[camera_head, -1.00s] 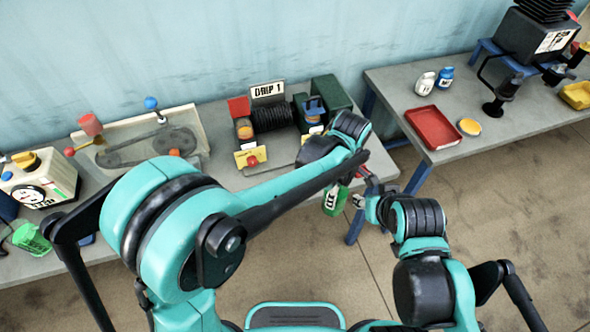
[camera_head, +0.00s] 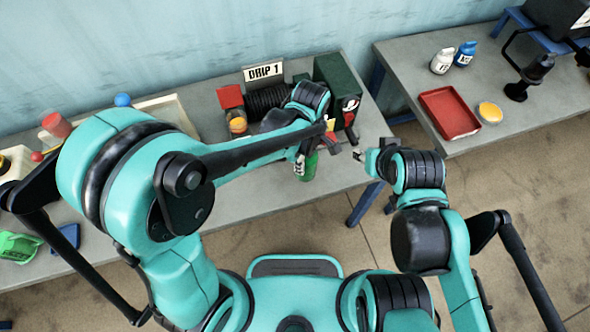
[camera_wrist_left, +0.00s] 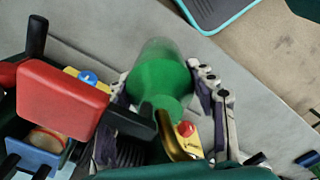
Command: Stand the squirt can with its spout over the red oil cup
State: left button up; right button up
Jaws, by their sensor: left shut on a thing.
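My left gripper (camera_head: 306,160) is shut on the green squirt can (camera_head: 308,168), near the front edge of the left bench. In the left wrist view the fingers (camera_wrist_left: 162,85) lie on both sides of the can (camera_wrist_left: 160,80). Its brass spout (camera_wrist_left: 178,148) points toward the bench's back, beside a red button on a yellow plate. The can's exact tilt is unclear.
A dark green box (camera_head: 335,80) stands right of the sign. A red block (camera_wrist_left: 62,95) and a blue cup (camera_wrist_left: 40,150) are left of the can in the left wrist view. The right bench holds a red tray (camera_head: 449,112). A floor gap separates the benches.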

pick_arm(q)
jog(key=a+f, duration=0.2)
jog(key=a, duration=0.1)
jog(key=shift+s, duration=0.35)
notch_tip(320, 180, down, 4)
jog(key=shift+f+b, duration=0.1)
jog(key=shift+b, duration=0.9)
jog(key=o, duration=1.4)
jog(key=shift+o, duration=0.2)
